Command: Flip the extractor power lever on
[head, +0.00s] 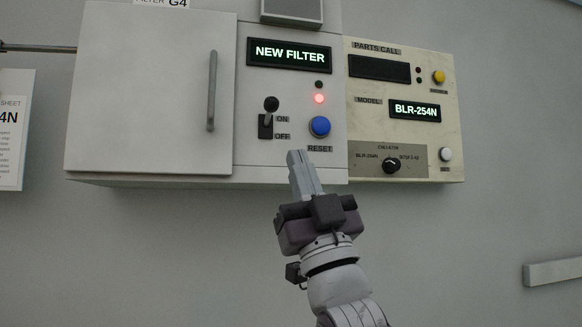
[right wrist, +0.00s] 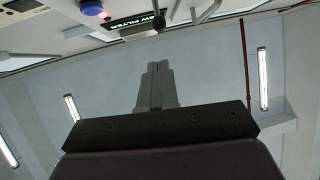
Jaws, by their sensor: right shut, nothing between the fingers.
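The power lever (head: 271,104) has a round black knob and sits in a dark slot left of the ON and OFF labels on the white panel. Its knob is at the upper end, beside and slightly above ON. In the right wrist view a dark round knob (right wrist: 158,22), apparently the lever's, shows beyond the fingertips. My right gripper (head: 297,156) is shut and empty, pointing up just below the OFF label and left of RESET, with no visible contact with the lever. It also shows in the right wrist view (right wrist: 156,66). My left gripper is not in view.
The blue reset button (head: 320,126) and a lit red lamp (head: 319,98) are right of the lever. A door handle (head: 211,90) stands out to the left. A beige parts-call panel (head: 433,140) adjoins on the right.

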